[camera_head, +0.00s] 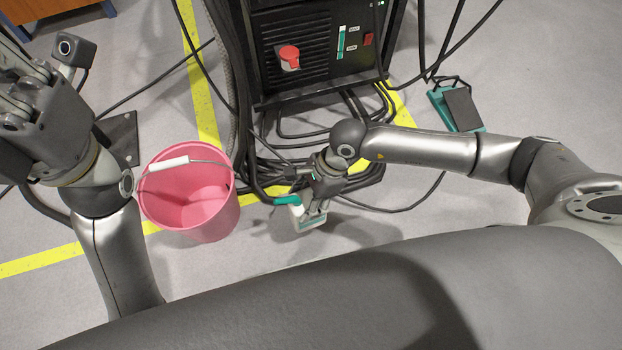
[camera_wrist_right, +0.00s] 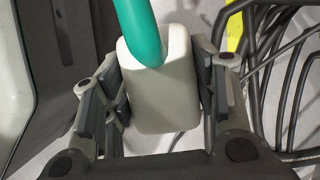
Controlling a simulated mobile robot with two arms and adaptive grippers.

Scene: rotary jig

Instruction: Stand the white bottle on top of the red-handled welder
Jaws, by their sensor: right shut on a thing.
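The white bottle (camera_wrist_right: 162,95) with its teal spout (camera_wrist_right: 140,30) is between the fingers of my right gripper (camera_wrist_right: 160,88), which is shut on it. In the head view the bottle (camera_head: 310,219) hangs from the right gripper (camera_head: 317,198), tilted, in front of the welder and right of the bucket; the gripper hides part of it. The welder (camera_head: 318,75) is a black box with a red knob-like handle (camera_head: 289,56), at the top middle. Its top is mostly cut off by the frame edge. My left gripper (camera_head: 25,110) is at the left edge; its fingers are unclear.
A pink bucket (camera_head: 160,205) stands on the floor left of the bottle. Black cables (camera_head: 300,125) lie in loops below the welder. A teal and black pedal (camera_head: 456,105) lies to the right. A wooden cabinet (camera_head: 30,10) is at the top left. Yellow lines mark the floor.

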